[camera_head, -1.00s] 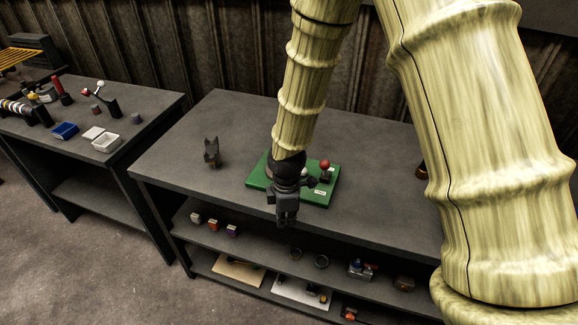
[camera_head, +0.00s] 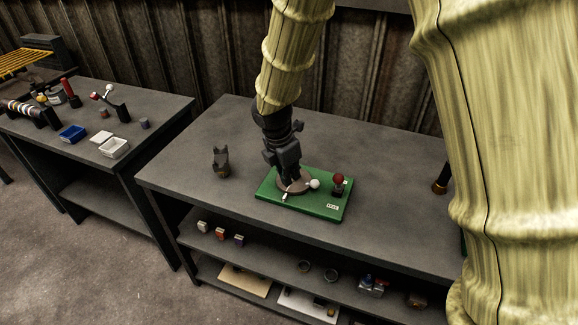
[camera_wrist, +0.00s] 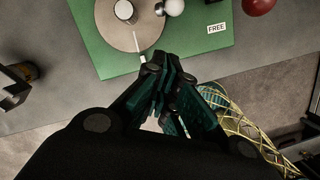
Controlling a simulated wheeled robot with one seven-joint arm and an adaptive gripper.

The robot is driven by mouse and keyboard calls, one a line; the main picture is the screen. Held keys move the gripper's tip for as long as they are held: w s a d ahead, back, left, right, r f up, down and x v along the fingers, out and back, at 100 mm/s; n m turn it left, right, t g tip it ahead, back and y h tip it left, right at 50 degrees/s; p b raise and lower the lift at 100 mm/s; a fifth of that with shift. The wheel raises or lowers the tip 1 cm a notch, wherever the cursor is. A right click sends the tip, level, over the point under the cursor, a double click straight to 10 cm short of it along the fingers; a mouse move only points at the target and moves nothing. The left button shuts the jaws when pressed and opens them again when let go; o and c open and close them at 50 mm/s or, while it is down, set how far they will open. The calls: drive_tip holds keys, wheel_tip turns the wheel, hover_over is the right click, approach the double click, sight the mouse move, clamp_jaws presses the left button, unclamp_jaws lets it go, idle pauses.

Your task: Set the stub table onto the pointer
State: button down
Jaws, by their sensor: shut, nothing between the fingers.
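A green board (camera_head: 325,208) lies on the middle bench, bearing a round brown table (camera_head: 281,187). In the wrist view the table (camera_wrist: 108,28) has a pale round hub (camera_wrist: 123,10) at its middle. A white ball (camera_wrist: 174,7) sits at the table's right edge; it also shows in the head view (camera_head: 314,183). A thin white pointer (camera_wrist: 138,46) lies at the table's near rim. My gripper (camera_head: 295,179) is shut and empty, pointing down at the table; its fingertips (camera_wrist: 160,62) show just below the rim in the wrist view. Contact cannot be told.
A red ball knob (camera_head: 338,179) stands on the board's right, near a label reading FREE (camera_wrist: 216,28). A dark grey cat-eared object (camera_head: 221,161) stands left of the board. Shelves below hold small parts. The left bench (camera_head: 165,108) carries trays and tools.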

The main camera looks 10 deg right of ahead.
drive_tip(key=x, duration=0.4)
drive_tip(key=shift+d+f+p, duration=0.1)
drive_tip(key=shift+f+p, duration=0.2)
drive_tip(key=shift+p, duration=0.1)
drive_tip(key=shift+w+d+f+p, duration=0.25)
drive_tip(key=shift+d+f+p, duration=0.1)
drive_tip(key=shift+d, duration=0.25)
drive_tip(key=shift+w+d+f+p, duration=0.2)
drive_tip(key=shift+w+d+f, duration=0.15)
drive_tip(key=shift+d, duration=0.2)
drive_tip(key=shift+w+d+f, duration=0.2)
drive_tip(key=shift+d+f, duration=0.15)
drive_tip(key=shift+d, duration=0.2)
drive_tip(key=shift+d, duration=0.15)
